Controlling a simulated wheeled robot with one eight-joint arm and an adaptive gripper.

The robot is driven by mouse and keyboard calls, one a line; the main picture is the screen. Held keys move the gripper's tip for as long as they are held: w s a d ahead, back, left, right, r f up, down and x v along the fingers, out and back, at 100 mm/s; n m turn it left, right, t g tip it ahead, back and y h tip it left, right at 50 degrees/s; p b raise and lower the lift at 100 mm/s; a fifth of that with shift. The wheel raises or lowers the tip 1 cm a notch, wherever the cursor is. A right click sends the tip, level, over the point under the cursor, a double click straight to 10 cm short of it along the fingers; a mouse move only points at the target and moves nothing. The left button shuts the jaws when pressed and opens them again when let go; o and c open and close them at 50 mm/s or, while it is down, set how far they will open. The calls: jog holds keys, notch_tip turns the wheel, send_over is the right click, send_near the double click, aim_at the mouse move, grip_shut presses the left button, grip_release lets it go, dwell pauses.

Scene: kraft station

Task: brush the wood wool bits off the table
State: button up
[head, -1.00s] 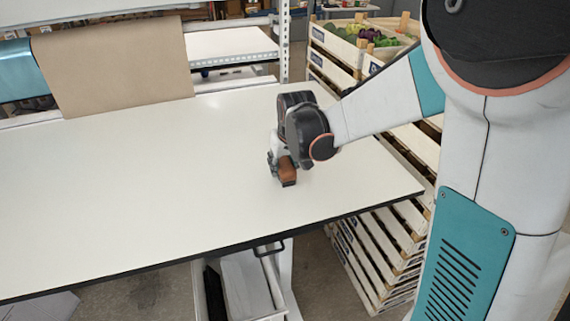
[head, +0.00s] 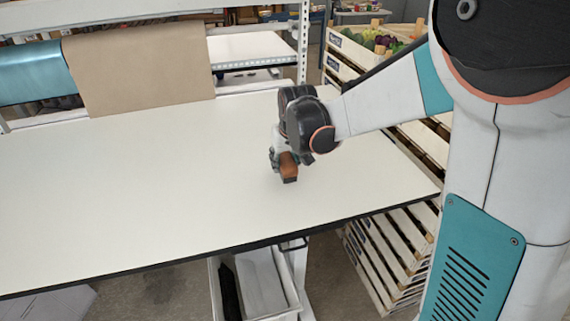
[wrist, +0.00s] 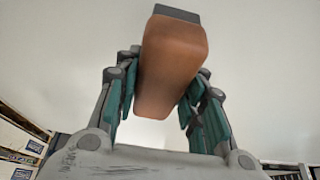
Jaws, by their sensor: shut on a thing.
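My gripper (head: 278,163) is over the right part of the white table (head: 130,190), shut on a brown wooden brush (head: 289,165). In the wrist view the brush (wrist: 172,62) sits between the teal finger pads of my gripper (wrist: 158,95), with a dark grey end pointing away. In the head view the dark end of the brush is at or just above the tabletop; I cannot tell if it touches. No wood wool bits can be made out on the table in either view.
Brown kraft paper (head: 140,68) hangs over the table's back edge, beside a blue roll (head: 38,72). Slatted crates with vegetables (head: 385,42) stand past the right edge. A white bin (head: 255,285) is below the front edge. The tabletop left of my gripper is clear.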

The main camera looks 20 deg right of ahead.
jog(key=shift+w+a+r+p, duration=0.1)
jog(key=shift+a+r+p, duration=0.1)
jog(key=shift+r+p, duration=0.5)
jog(key=shift+d+r+p, duration=0.1)
jog(key=shift+r+p, duration=0.75)
jog(key=shift+r, duration=0.95)
